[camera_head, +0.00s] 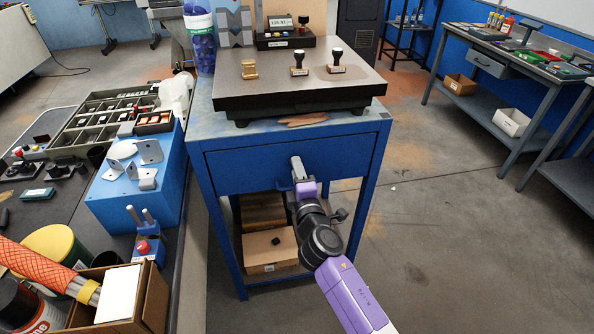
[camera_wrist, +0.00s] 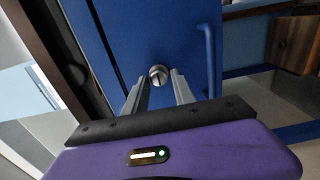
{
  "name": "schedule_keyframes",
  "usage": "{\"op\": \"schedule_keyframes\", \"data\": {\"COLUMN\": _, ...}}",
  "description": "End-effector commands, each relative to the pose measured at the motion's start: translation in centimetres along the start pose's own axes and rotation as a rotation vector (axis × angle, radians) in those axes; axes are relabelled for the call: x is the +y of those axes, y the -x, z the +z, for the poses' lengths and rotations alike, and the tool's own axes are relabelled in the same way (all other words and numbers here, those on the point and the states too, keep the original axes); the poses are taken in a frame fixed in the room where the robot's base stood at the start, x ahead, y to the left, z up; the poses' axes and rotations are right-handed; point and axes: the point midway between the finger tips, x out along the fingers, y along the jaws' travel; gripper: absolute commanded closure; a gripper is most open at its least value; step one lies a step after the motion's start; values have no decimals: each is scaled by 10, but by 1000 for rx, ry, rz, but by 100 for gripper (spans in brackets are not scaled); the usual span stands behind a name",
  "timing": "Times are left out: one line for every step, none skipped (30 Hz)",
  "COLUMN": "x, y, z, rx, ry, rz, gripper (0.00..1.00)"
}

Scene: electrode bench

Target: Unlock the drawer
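The blue drawer (camera_head: 225,168) is shut under the bench top. Its round metal lock (camera_wrist: 158,75), with a dark line across its face, shows in the wrist view. The drawer's blue bar handle (camera_wrist: 209,60) is to the right of the lock there. My gripper (camera_wrist: 159,92) points at the lock, with one finger on each side of it and a gap between them. I cannot tell if the fingertips touch the lock. In the head view my gripper (camera_head: 297,168) is at the drawer front and hides the lock.
A dark slab (camera_head: 300,92) with several stamps lies on the blue bench. Cardboard boxes (camera_head: 268,250) stand on the shelf below the drawer. On the left, a cluttered table holds a blue block (camera_head: 150,185) with metal brackets.

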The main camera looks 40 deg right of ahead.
Motion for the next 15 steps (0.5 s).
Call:
{"op": "schedule_keyframes", "data": {"x": 0, "y": 0, "z": 0, "rx": 0, "ry": 0, "rz": 0, "gripper": 56}}
{"op": "schedule_keyframes", "data": {"x": 0, "y": 0, "z": 0, "rx": 0, "ry": 0, "rz": 0, "gripper": 55}}
{"op": "schedule_keyframes", "data": {"x": 0, "y": 0, "z": 0, "rx": 0, "ry": 0, "rz": 0, "gripper": 55}}
{"op": "schedule_keyframes", "data": {"x": 0, "y": 0, "z": 0, "rx": 0, "ry": 0, "rz": 0, "gripper": 55}}
{"op": "schedule_keyframes", "data": {"x": 0, "y": 0, "z": 0, "rx": 0, "ry": -1, "rz": 1, "gripper": 55}}
{"op": "schedule_keyframes", "data": {"x": 0, "y": 0, "z": 0, "rx": 0, "ry": -1, "rz": 1, "gripper": 55}}
{"op": "schedule_keyframes", "data": {"x": 0, "y": 0, "z": 0, "rx": 0, "ry": -1, "rz": 1, "gripper": 55}}
{"op": "schedule_keyframes", "data": {"x": 1, "y": 0, "z": 0, "rx": 1, "ry": -1, "rz": 1, "gripper": 55}}
{"op": "schedule_keyframes", "data": {"x": 1, "y": 0, "z": 0, "rx": 1, "ry": -1, "rz": 1, "gripper": 55}}
{"op": "schedule_keyframes", "data": {"x": 1, "y": 0, "z": 0, "rx": 1, "ry": -1, "rz": 1, "gripper": 55}}
{"op": "schedule_keyframes", "data": {"x": 0, "y": 1, "z": 0, "rx": 1, "ry": -1, "rz": 1, "gripper": 55}}
{"op": "schedule_keyframes", "data": {"x": 0, "y": 3, "z": 0, "rx": 1, "ry": -1, "rz": 1, "gripper": 55}}
{"op": "schedule_keyframes", "data": {"x": 0, "y": 5, "z": 0, "rx": 1, "ry": 0, "rz": 1, "gripper": 55}}
{"op": "schedule_keyframes", "data": {"x": -1, "y": 8, "z": 0, "rx": 1, "ry": 0, "rz": 0, "gripper": 55}}
{"op": "schedule_keyframes", "data": {"x": -1, "y": 14, "z": 0, "rx": 1, "ry": 0, "rz": 0, "gripper": 55}}
